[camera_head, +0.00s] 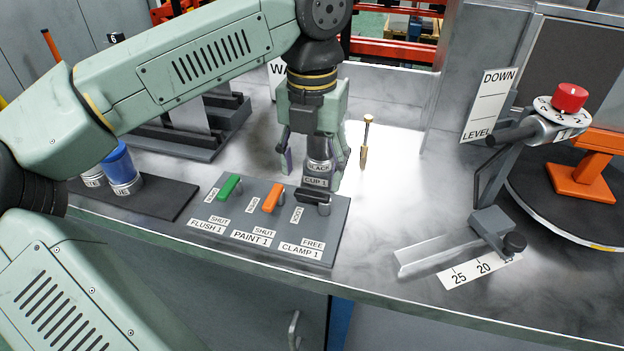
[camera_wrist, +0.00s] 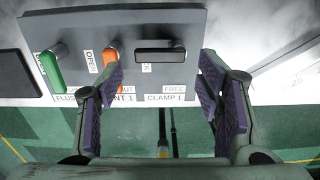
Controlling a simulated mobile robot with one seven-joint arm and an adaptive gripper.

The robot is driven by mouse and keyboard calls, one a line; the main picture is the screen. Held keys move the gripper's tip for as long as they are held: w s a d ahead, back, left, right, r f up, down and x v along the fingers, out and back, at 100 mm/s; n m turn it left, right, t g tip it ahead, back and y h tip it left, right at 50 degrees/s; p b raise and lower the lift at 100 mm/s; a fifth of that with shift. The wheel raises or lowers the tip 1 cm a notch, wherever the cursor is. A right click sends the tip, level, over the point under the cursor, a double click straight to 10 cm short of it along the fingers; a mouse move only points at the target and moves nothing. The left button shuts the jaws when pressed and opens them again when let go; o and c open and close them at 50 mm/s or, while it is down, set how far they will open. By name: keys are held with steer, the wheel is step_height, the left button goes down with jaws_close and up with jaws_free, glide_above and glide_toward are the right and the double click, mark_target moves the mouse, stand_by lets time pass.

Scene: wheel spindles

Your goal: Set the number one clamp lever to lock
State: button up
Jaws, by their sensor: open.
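The clamp 1 lever (camera_head: 313,196) is a black bar on a grey post, at the right end of the grey lever panel (camera_head: 222,232). In the wrist view, the lever (camera_wrist: 160,57) lies crosswise, above the CLAMP 1 and FREE labels. The LOCK label stands to its left and is partly covered in the wrist view. My gripper (camera_head: 312,160) points down over the back of the panel. In the wrist view, my gripper (camera_wrist: 162,75) is open, its purple-padded fingers on either side of the lever. I see no contact; height above it is hard to judge.
A green lever (camera_head: 230,187) and an orange lever (camera_head: 272,198) stand left on the panel. A wooden-handled tool (camera_head: 364,150) stands behind. A wheel rig (camera_head: 540,125) is at right.

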mark_target(312, 193)
step_height(312, 193, up, 8)
stand_by(0.5)
